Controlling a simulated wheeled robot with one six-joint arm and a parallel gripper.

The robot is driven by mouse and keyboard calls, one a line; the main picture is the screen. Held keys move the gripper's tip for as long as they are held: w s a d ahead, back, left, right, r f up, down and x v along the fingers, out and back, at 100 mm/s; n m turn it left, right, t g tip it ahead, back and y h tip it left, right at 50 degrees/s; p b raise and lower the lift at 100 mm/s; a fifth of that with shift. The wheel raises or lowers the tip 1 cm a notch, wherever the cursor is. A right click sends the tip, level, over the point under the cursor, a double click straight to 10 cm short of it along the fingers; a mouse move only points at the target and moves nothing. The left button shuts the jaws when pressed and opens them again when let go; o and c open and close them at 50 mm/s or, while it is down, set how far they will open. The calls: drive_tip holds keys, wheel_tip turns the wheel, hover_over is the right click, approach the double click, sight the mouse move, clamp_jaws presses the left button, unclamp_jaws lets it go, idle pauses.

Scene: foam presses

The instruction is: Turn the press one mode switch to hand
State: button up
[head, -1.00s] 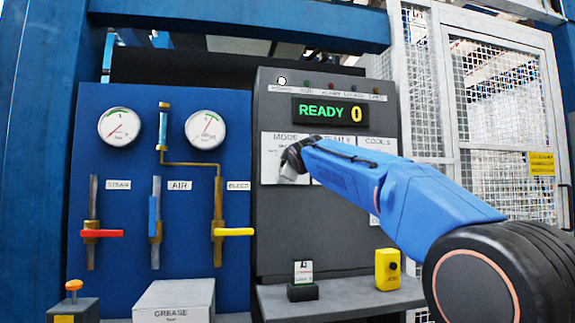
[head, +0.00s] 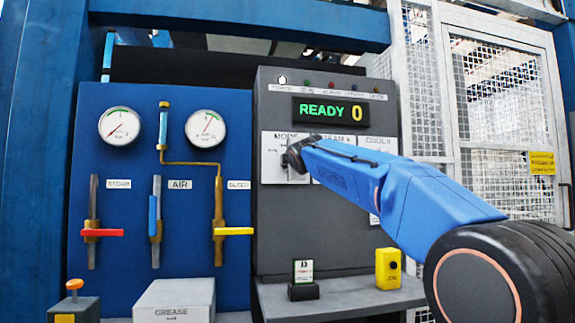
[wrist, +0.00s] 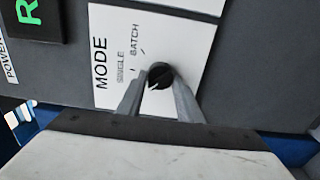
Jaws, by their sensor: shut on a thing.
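The mode switch is a small black round knob (wrist: 160,75) on a white MODE plate (wrist: 118,47), seen in the wrist view. The labels SINGLE and BATCH show on the plate; other labels are hidden behind my gripper. My gripper (wrist: 158,97) is shut on the knob, with one grey finger on each side of it. In the head view the MODE plate (head: 270,165) is at the left of the grey control panel (head: 275,215). There my gripper (head: 290,158) is dark and covers the knob.
A display (head: 330,111) above reads READY 0. Gauges and valves with red, blue and yellow handles sit on the blue panel (head: 130,180) to the left. A yellow box (head: 388,270) and a small card stand (head: 303,282) are on the shelf below.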

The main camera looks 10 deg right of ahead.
drive_tip(key=shift+f, duration=0.1)
drive_tip(key=o, duration=1)
drive_tip(key=shift+o, duration=0.2)
drive_tip(key=s, duration=1.7)
drive_tip(key=shift+s, duration=0.2)
